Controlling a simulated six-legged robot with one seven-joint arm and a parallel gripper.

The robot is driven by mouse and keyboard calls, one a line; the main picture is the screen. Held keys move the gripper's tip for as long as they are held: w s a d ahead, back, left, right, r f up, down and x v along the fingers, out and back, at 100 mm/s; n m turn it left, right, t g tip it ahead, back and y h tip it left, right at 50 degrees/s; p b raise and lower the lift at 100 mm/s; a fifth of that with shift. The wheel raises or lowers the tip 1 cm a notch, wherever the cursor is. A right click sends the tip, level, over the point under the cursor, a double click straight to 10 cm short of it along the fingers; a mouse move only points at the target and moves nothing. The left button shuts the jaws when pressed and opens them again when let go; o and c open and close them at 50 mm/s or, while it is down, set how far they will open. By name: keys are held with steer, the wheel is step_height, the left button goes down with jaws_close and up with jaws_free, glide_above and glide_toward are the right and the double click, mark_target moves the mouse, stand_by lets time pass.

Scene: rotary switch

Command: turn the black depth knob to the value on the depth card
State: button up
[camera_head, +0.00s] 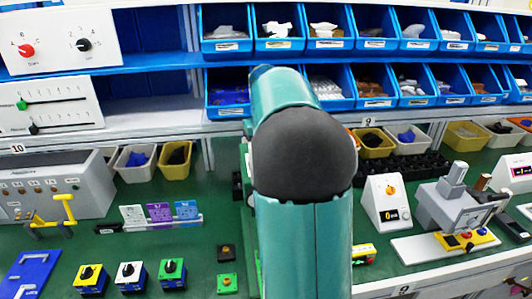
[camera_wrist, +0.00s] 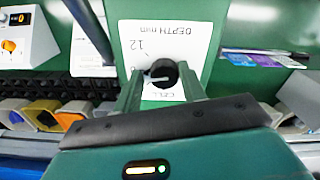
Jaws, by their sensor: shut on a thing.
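In the wrist view, the black depth knob (camera_wrist: 163,74) sits on a white plate (camera_wrist: 150,38) marked "DEPTH mm", with a "12" beside it. The lettering appears upside down. The knob's pale pointer mark faces left in the picture. My gripper (camera_wrist: 160,84) is shut on the knob, one finger on each side. Part of the plate and its scale is hidden by the fingers. In the head view, my teal arm hides the gripper and this knob. A rack of white, purple and blue cards (camera_head: 159,213) stands to the left; I cannot read which is the depth card.
A white box with an orange knob and small display (camera_head: 387,203) stands right of my arm, near a grey machine (camera_head: 450,205). Yellow, white and green knob boxes (camera_head: 131,275) are at the front left. Blue bins (camera_head: 375,88) fill the back shelves.

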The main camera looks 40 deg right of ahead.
steer(key=m, duration=0.4)
steer(key=w+a+m, duration=0.1)
steer(key=m, duration=0.1)
steer(key=shift+r, duration=0.1)
steer(key=shift+o, duration=0.2)
steer(key=m, duration=0.5)
steer(key=shift+d+m, duration=0.1)
steer(key=shift+m, duration=0.2)
steer(key=o, duration=0.7)
steer(key=shift+w, duration=0.1)
steer(key=shift+o, duration=0.2)
steer(key=shift+s+d, duration=0.15)
steer(key=shift+s, duration=0.2)
steer(key=shift+w+r, duration=0.1)
steer(key=shift+w, duration=0.05)
step_height(320, 180, up, 14)
steer(key=shift+s, duration=0.2)
